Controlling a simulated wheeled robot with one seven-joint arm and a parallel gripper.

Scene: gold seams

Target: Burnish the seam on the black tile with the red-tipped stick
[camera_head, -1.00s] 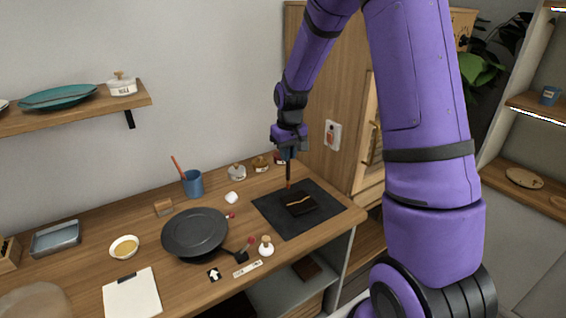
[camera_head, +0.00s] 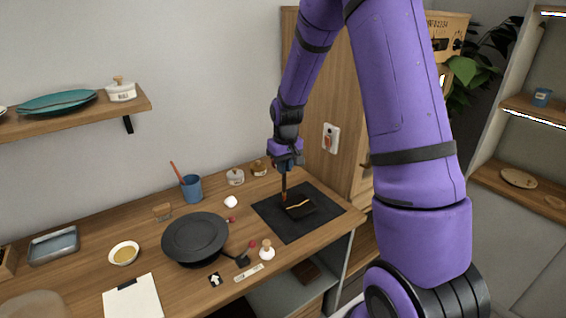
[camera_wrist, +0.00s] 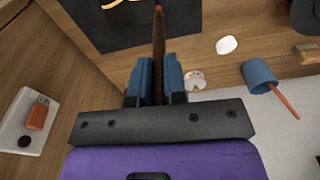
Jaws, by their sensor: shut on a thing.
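The black tile (camera_head: 301,212) lies on a dark mat (camera_head: 270,214) at the right end of the wooden desk. A gold seam (camera_head: 298,205) runs across the tile; part of it also shows at the top edge of the wrist view. My gripper (camera_head: 287,164) is above the mat and shut on a dark stick (camera_head: 285,185) that points down. In the wrist view the stick (camera_wrist: 158,55) stands between the blue fingers, with a reddish tip at its far end. The tip is at the tile's left end, close to the seam; I cannot tell whether it touches.
A wooden cabinet (camera_head: 325,100) rises behind the mat.

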